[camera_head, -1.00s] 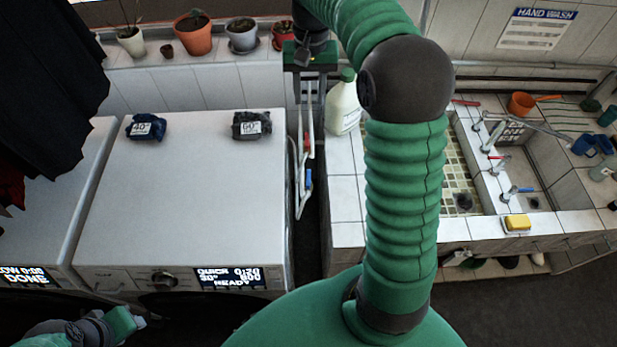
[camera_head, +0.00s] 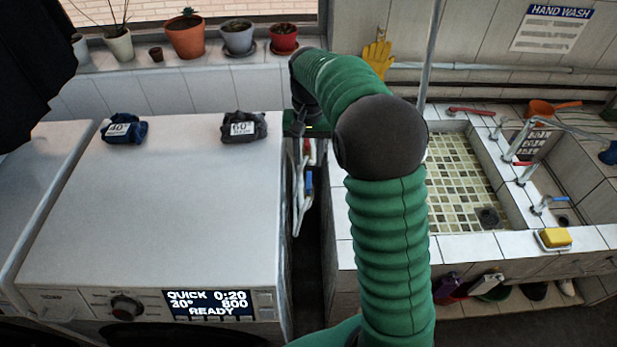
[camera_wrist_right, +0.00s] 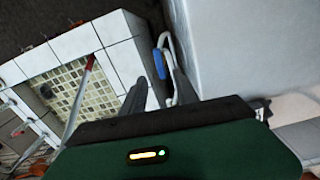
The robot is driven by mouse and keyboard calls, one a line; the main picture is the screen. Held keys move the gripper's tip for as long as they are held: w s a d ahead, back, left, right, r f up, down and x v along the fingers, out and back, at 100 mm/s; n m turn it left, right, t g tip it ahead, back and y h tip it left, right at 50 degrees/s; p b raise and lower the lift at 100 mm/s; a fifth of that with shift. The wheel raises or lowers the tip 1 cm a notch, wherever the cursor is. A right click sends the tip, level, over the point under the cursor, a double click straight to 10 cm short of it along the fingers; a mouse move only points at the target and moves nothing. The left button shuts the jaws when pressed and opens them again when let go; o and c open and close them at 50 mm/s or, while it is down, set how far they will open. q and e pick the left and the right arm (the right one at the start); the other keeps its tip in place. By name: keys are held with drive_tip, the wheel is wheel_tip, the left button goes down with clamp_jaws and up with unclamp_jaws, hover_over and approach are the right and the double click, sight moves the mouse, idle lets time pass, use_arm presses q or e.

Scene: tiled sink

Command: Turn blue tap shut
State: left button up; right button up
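A blue tap handle (camera_head: 309,183) sits on the pale hoses in the narrow gap between the washing machine and the tiled sink. A red handle (camera_head: 309,150) is just above it. The blue handle also shows in the right wrist view (camera_wrist_right: 160,63). My right gripper (camera_head: 304,150) is above the blue handle, partly hidden by my arm. In the wrist view its two dark fingers (camera_wrist_right: 156,76) are apart, with the blue handle seen between and beyond them. Contact cannot be made out. My left gripper is not in view.
The washing machine (camera_head: 165,200) bounds the gap on the left and the tiled sink (camera_head: 500,240) on the right. Another blue-handled tap (camera_head: 553,200) stands by the sink. Flower pots (camera_head: 186,38) line the ledge behind.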

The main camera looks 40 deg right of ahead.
sight(308, 179)
wheel_tip(308, 179, down, 8)
drive_tip(key=shift+f, duration=0.15)
clamp_jaws()
idle(0.3)
